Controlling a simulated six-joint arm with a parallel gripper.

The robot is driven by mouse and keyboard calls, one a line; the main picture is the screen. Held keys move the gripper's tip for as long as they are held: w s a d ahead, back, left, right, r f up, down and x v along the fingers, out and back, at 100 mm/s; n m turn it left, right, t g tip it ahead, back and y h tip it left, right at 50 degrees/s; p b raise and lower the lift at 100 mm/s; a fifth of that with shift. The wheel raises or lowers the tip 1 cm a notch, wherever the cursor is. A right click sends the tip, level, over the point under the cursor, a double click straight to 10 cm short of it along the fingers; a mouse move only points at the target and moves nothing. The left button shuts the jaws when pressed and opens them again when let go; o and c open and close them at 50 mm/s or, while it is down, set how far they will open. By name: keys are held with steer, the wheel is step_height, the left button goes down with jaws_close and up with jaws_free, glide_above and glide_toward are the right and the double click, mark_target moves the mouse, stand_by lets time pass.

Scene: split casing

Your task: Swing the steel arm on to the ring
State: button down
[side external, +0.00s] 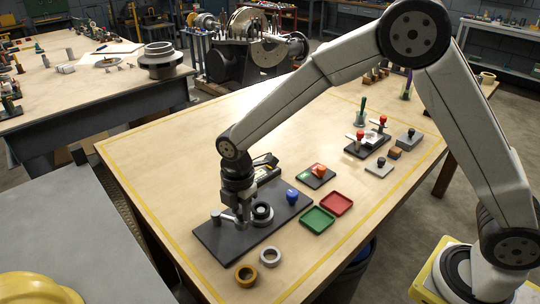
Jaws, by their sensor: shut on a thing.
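A dark base plate (210,237) lies on the wooden table. On it sits a round dark ring-shaped part (263,217) with a paler top. A small pale steel piece (227,214), which looks like part of the steel arm, shows just left of my gripper. My gripper (243,216) points down over the plate, left of the ring part and close to it. It is shut on the steel arm, though the fingers hide most of the grip. I cannot tell whether the arm touches the ring.
A blue knob (292,196) stands at the plate's right end. A brass ring (245,276) and a grey ring (271,256) lie in front. Green (317,221) and red (337,203) trays lie to the right. A block with red-knobbed clamps (362,150) stands further back.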

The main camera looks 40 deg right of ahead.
steer(key=shift+w+r, duration=0.1)
stand_by(0.3)
steer(key=shift+c, duration=2)
jaws_free()
steer(key=shift+r, duration=3.85)
steer(key=shift+d, duration=0.1)
steer(key=s+d+f+m+t, duration=0.2)
steer(key=s+d+f+m, duration=0.2)
steer(key=s+d+m, duration=1.1)
steer(key=m, duration=0.4)
steer(key=shift+s+d+m+t, duration=0.3)
steer(key=shift+d+m, duration=0.05)
steer(key=shift+m, duration=0.05)
